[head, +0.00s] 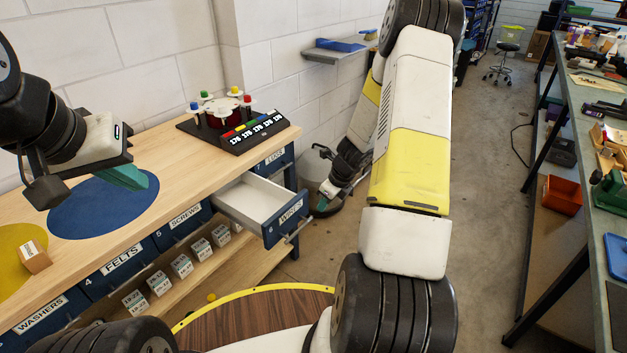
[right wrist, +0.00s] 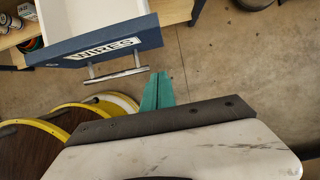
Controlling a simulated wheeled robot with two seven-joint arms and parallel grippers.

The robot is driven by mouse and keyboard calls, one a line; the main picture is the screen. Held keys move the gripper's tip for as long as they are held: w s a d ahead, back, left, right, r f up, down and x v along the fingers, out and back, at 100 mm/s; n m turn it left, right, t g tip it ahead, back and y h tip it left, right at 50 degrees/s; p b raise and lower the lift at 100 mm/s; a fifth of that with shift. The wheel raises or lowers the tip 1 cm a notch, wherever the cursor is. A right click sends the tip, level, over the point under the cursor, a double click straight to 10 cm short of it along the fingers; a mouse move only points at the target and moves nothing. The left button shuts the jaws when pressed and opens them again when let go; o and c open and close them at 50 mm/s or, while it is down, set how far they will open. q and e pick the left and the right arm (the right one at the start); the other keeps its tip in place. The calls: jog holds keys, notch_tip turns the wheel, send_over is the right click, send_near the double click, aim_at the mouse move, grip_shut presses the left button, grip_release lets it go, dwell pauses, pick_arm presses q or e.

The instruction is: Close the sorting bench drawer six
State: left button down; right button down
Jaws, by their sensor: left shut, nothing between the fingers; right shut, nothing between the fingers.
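The open drawer labelled WIRES (head: 286,221) sticks out from the sorting bench (head: 178,148) in the head view, and its white inside looks empty. Its dark blue front also shows in the right wrist view (right wrist: 60,50), with a silver bar handle (right wrist: 117,76). My right gripper (head: 320,207) is shut and empty, to the right of the drawer front. In the right wrist view its green fingertips (right wrist: 156,88) are just right of the handle's end; I cannot tell if they touch. My left gripper (head: 140,180) is shut and empty above the blue circle on the bench top.
The LUGS drawer (head: 272,162) beyond and the SCREWS (head: 184,222) and FELTS (head: 122,262) drawers on the near side are shut. Small boxes sit on the lower shelf.

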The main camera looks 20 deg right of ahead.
jog(key=shift+w+a+f, duration=0.3)
jog(key=shift+w+a, duration=0.2)
jog(key=shift+w, duration=0.15)
jog(key=shift+w+a+f, duration=0.35)
jog(key=shift+w+a, duration=0.1)
jog(key=shift+w, duration=0.2)
jog(key=shift+w+a+f, duration=0.3)
jog(key=shift+w+a, duration=0.2)
jog(key=shift+w, duration=0.15)
